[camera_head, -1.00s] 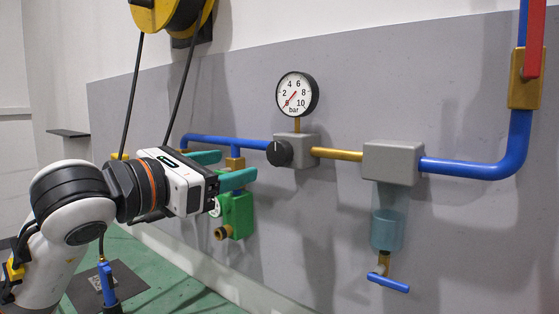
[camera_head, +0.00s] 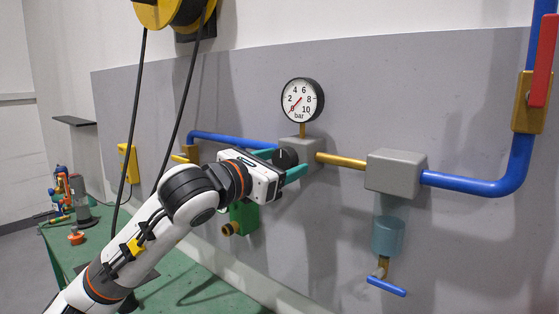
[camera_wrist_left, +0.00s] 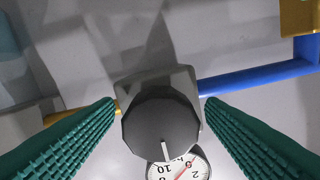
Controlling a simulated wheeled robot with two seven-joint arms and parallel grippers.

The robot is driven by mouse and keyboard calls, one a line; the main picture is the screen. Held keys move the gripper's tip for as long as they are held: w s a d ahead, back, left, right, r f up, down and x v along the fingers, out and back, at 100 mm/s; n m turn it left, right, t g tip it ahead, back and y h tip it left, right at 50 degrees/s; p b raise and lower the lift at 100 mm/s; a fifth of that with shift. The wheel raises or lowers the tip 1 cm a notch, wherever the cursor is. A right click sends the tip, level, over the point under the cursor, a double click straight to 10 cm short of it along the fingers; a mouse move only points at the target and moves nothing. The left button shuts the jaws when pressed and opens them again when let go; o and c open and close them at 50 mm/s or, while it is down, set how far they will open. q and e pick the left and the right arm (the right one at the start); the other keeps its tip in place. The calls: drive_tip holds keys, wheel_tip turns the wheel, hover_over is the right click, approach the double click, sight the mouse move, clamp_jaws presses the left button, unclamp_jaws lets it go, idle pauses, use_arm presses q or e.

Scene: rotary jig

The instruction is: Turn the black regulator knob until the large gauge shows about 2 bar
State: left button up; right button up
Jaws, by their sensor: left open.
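The black regulator knob (camera_head: 285,158) sits on the front of a grey regulator block (camera_head: 312,150); a white mark shows on it in the left wrist view (camera_wrist_left: 160,120). My left gripper (camera_head: 280,164) is open. Its two teal ribbed fingers stand on either side of the knob, with a narrow gap on each side in the left wrist view (camera_wrist_left: 160,108). The large round gauge (camera_head: 302,100) with a white face stands above the block. Its red needle points to the lower left, close to 0. My right gripper is not in view.
A blue pipe (camera_head: 235,140) runs into the block from the left, and a brass pipe (camera_head: 342,161) leads right to a grey filter housing (camera_head: 396,172). A green fitting (camera_head: 245,216) hangs below my left wrist. Black cables (camera_head: 176,110) hang at the left.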

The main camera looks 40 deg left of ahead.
use_arm(q)
drive_tip(key=c, duration=1)
drive_tip(key=shift+o, duration=0.2)
drive_tip(key=shift+m, duration=0.3)
drive_tip(key=shift+a+f+m+b, duration=0.1)
drive_tip(key=shift+m+b, duration=0.95)
drive_tip(key=shift+m, duration=0.15)
drive_tip(key=m+b, duration=0.1)
drive_tip(key=m, duration=0.1)
drive_tip(key=shift+m, duration=0.4)
drive_tip(key=m+b, duration=0.1)
drive_tip(key=m, duration=0.2)
drive_tip(key=shift+a, duration=0.1)
drive_tip(key=shift+r+m, duration=0.15)
drive_tip(key=shift+m, duration=0.8)
drive_tip(key=shift+r+m, duration=0.1)
drive_tip(key=shift+m, duration=0.85)
drive_tip(key=shift+b, duration=0.3)
